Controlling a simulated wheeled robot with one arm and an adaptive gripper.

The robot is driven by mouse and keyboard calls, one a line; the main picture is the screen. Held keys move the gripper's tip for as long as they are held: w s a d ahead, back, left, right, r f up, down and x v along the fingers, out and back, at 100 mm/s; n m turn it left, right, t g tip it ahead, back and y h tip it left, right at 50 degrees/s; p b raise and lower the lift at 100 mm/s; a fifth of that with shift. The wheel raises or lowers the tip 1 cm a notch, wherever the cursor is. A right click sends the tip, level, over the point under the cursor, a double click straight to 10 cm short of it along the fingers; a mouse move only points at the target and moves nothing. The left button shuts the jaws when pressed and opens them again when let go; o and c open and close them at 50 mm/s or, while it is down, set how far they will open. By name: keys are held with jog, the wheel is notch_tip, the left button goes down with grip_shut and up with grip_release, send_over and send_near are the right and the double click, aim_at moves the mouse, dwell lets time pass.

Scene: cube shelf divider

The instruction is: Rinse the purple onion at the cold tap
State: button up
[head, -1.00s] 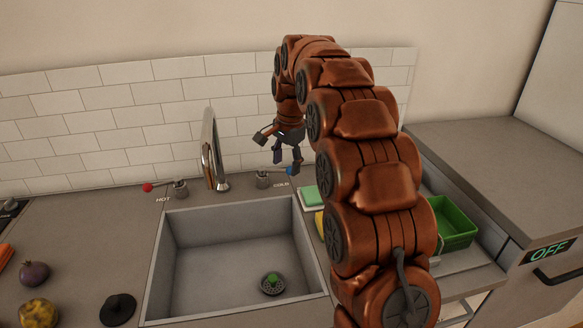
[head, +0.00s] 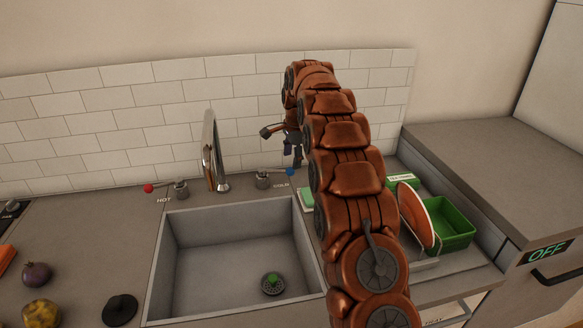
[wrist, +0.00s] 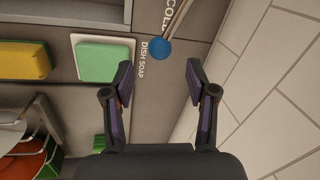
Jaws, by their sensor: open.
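The purple onion (head: 37,274) lies on the counter left of the sink, outside the basin. The cold tap handle (head: 264,179) stands behind the sink's right part and ends in a blue knob (head: 290,172). In the wrist view the blue knob (wrist: 160,49) shows just beyond and between my fingertips, apart from them. My gripper (head: 291,150) is open and empty above the cold handle, partly hidden by my arm. The metal spout (head: 214,150) rises behind the sink (head: 205,255). No water shows from it.
The hot handle's red knob (head: 148,188) is left of the spout. A black stopper (head: 119,309) and a yellowish vegetable (head: 41,313) lie left of the sink. A green pad (wrist: 104,58) and yellow sponge (wrist: 25,60) sit right of the sink, near racked plates (head: 415,215) and a green bin (head: 452,223).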

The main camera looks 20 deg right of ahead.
aim_at(291, 168)
jog(key=shift+w+f+p, duration=0.15)
jog(key=shift+f+p, duration=0.1)
jog(key=shift+f, duration=0.65)
jog(key=shift+w+f+p, duration=0.2)
jog(key=shift+f, duration=0.7)
jog(key=shift+w+f+p, duration=0.15)
jog(key=shift+f+p, duration=0.1)
jog(key=shift+f, duration=0.65)
grip_shut()
